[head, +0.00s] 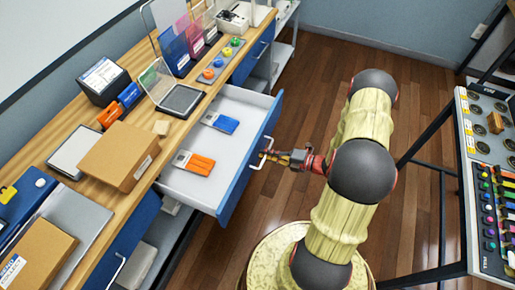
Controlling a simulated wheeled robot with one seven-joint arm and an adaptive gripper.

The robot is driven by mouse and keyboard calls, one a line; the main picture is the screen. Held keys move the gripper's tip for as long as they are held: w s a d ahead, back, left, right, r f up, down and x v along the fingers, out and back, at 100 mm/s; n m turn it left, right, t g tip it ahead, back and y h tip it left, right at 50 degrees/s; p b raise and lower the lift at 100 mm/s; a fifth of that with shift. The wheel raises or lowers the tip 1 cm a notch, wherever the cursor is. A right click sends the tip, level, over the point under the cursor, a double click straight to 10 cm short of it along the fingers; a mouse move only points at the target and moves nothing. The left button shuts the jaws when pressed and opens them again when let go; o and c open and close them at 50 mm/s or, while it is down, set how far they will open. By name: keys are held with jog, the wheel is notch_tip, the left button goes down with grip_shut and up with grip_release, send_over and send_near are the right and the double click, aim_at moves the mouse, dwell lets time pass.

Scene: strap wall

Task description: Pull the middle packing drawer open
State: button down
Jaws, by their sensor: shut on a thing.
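The middle packing drawer (214,162) stands well out from the wooden bench in the head view, with a white inside and a blue front (245,172). An orange packet (195,164) and a blue packet (221,122) lie apart inside it. Its pale handle (257,164) is on the outer side of the front. My gripper (268,156) is at the handle and shut on it, with the wrist reaching in from the right. The fingertips are small in this view, and part of the handle is hidden by them.
The bench top (145,115) holds a cardboard box (118,154), a stamp pad (181,99) and other goods. Another blue drawer (254,57) is farther along. A rack of coloured items (489,190) stands at right. Wooden floor (310,95) lies clear beyond my arm.

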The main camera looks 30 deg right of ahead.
jog(key=shift+s+d, duration=0.2)
jog(key=shift+s, duration=0.1)
jog(key=c, duration=2)
grip_release()
jog(key=shift+d, duration=0.1)
jog(key=v, duration=1.1)
jog(key=shift+s+d, duration=0.25)
jog(key=shift+s, duration=0.1)
